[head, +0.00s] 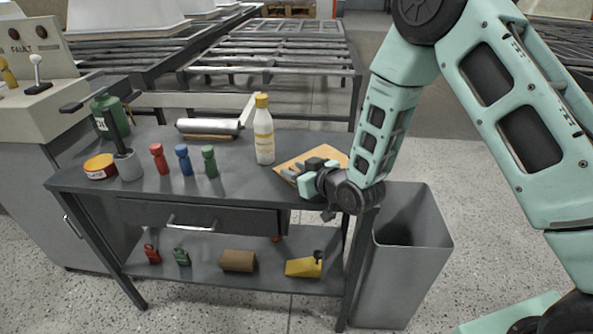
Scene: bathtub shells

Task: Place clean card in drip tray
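A flat tan sheet or board (296,160) lies at the right end of the grey workbench top (228,165). I cannot tell whether it is the clean card, the drip tray or something else. My gripper (300,178) is over its front right part, low and close to the bench top, and hides some of it. The fingers are small and dark against the board, so I cannot tell whether they are open or hold anything. I cannot pick out a clean card or a drip tray with certainty.
A white bottle (264,137) with a yellow cap stands left of the board. Red (159,159), blue (184,160) and green (209,161) small bottles stand further left. A roller (208,126) lies behind them. A grey bin (402,270) stands at the bench's right end.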

